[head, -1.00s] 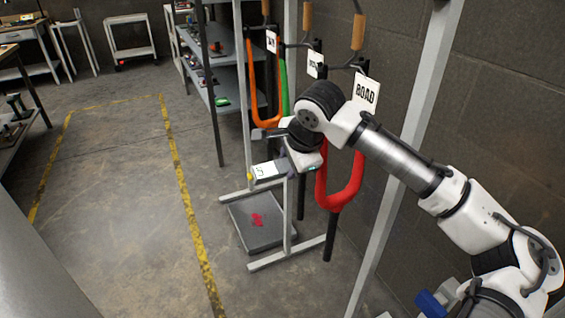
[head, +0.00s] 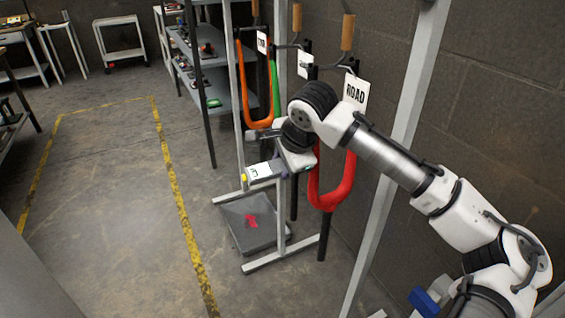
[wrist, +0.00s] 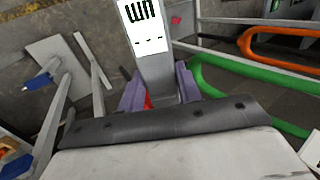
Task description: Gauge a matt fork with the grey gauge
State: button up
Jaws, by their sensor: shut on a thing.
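My gripper (wrist: 160,92) has purple fingers shut on the grey gauge (wrist: 155,68), which has a white display with dark marks. In the head view the gauge (head: 262,171) points left from the gripper, with a yellow tip. A red fork (head: 333,198) hangs just right of and below the gripper, with a white ROAD tag (head: 355,92). An orange fork (head: 241,95) and a green fork (head: 274,90) hang further back on the rack. In the wrist view the green fork (wrist: 240,84) and orange fork (wrist: 285,32) lie to the right, apart from the gauge. I cannot tell which finish is matt.
A pale rack frame (head: 280,215) stands on the floor around a grey plate (head: 240,228) with a red mark. Shelves (head: 200,85) with small tools stand behind. A pale post (head: 395,150) rises near my arm. The floor inside the yellow lines (head: 170,170) is clear.

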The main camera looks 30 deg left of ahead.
jog(key=shift+w+d+p, duration=0.5)
jog(key=shift+w, duration=0.35)
dwell(1.9)
jog(key=shift+s, duration=0.1)
dwell(0.5)
